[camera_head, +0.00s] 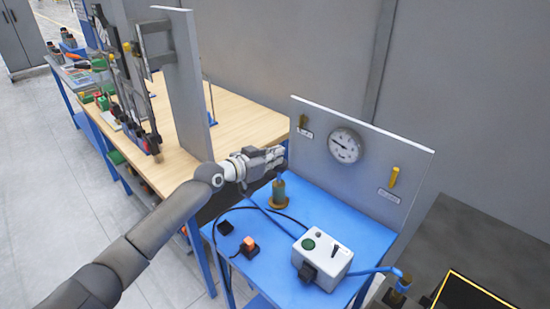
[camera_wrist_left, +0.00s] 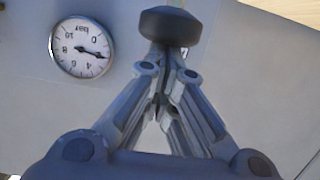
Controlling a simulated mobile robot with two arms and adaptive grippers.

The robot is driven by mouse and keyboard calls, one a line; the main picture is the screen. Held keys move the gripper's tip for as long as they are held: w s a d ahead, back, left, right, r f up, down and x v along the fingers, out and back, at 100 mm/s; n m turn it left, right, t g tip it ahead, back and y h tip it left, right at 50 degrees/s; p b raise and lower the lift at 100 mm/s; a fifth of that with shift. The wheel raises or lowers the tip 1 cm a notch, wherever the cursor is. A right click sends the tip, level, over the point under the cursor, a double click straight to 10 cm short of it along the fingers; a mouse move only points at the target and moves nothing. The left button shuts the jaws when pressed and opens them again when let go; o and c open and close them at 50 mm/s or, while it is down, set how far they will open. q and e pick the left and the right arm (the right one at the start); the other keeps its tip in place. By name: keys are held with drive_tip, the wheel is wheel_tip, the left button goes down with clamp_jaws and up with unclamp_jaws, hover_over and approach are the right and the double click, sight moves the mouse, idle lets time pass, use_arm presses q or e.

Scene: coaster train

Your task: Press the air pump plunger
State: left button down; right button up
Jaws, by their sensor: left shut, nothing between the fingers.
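The air pump (camera_head: 278,191), a short blue cylinder on a brass-coloured base, stands upright at the back left of the blue table. My left gripper (camera_head: 281,154) is shut and empty, held above the pump in front of the grey panel. In the head view it covers the top of the pump, so the plunger is hidden there. In the left wrist view a dark rounded knob (camera_wrist_left: 170,27), apparently the plunger top, shows at the shut fingers (camera_wrist_left: 165,75). I cannot tell whether they touch it. My right gripper is not in view.
The grey panel (camera_head: 315,170) carries a pressure gauge (camera_head: 345,145) and yellow handles. A grey control box (camera_head: 322,258) with a green button, a black-and-orange piece (camera_head: 248,246) and hoses lie on the blue table (camera_head: 350,229). A wooden bench (camera_head: 240,125) stands behind on the left.

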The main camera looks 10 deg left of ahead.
use_arm(q)
wheel_tip(320, 180, down, 6)
drive_tip(key=b, duration=0.4)
drive_tip(key=shift+s+r, duration=0.1)
drive_tip(key=shift+r, duration=0.05)
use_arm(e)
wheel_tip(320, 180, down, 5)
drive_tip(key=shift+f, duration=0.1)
use_arm(q)
wheel_tip(320, 180, up, 5)
drive_tip(key=p, duration=0.4)
drive_tip(key=shift+d+r, duration=0.1)
drive_tip(key=b+v, duration=0.3)
drive_tip(key=v, duration=0.7)
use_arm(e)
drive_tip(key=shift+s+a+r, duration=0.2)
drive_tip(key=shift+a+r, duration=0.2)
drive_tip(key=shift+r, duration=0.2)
